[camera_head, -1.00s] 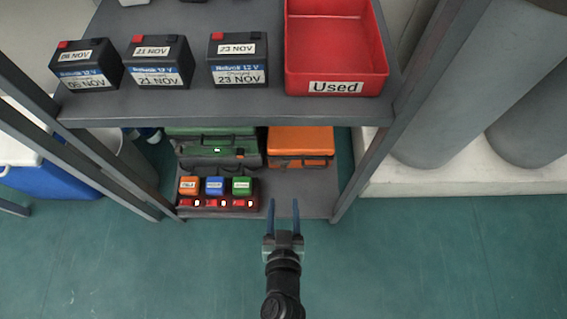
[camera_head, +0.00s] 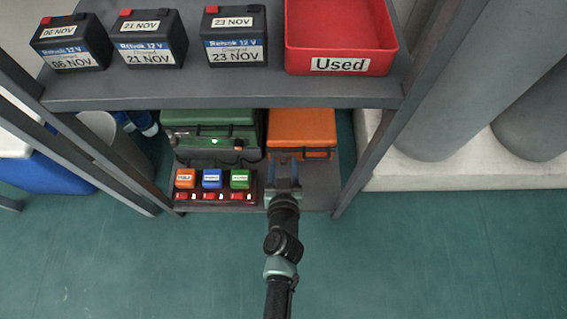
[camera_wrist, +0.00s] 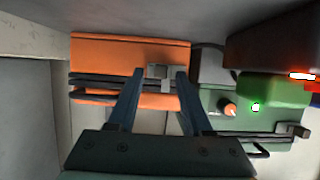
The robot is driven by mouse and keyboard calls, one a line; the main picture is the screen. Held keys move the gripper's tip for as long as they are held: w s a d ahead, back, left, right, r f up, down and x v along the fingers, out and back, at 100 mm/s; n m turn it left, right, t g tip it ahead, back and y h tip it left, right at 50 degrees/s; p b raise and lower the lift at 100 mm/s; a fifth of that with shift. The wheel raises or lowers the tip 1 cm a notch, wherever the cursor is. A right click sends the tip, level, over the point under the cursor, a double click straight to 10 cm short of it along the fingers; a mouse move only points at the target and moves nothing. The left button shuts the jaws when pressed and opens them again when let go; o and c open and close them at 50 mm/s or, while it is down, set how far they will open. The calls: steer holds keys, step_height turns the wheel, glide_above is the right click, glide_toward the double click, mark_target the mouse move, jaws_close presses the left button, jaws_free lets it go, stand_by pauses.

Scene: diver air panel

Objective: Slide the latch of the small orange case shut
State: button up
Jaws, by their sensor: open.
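The small orange case (camera_head: 302,127) lies on the lower shelf, to the right of a green case, with its front toward me. In the wrist view the orange case (camera_wrist: 120,52) shows a dark seam along its front. A grey latch piece (camera_wrist: 166,75) sits on that front, between my fingertips as seen there. My gripper (camera_head: 282,163) is open and empty in front of the case; its blue fingers also show in the wrist view (camera_wrist: 159,77). I cannot tell whether the fingertips touch the latch, nor how far it is slid.
The green case (camera_head: 212,135) with a lit indicator stands beside the orange one. A charger row (camera_head: 214,196) with orange, blue and green blocks is left of my gripper. The upper shelf (camera_head: 230,93) hangs above, holding batteries and a red "Used" bin (camera_head: 340,66). A shelf post (camera_head: 385,130) stands right.

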jaws_close()
stand_by(1.4)
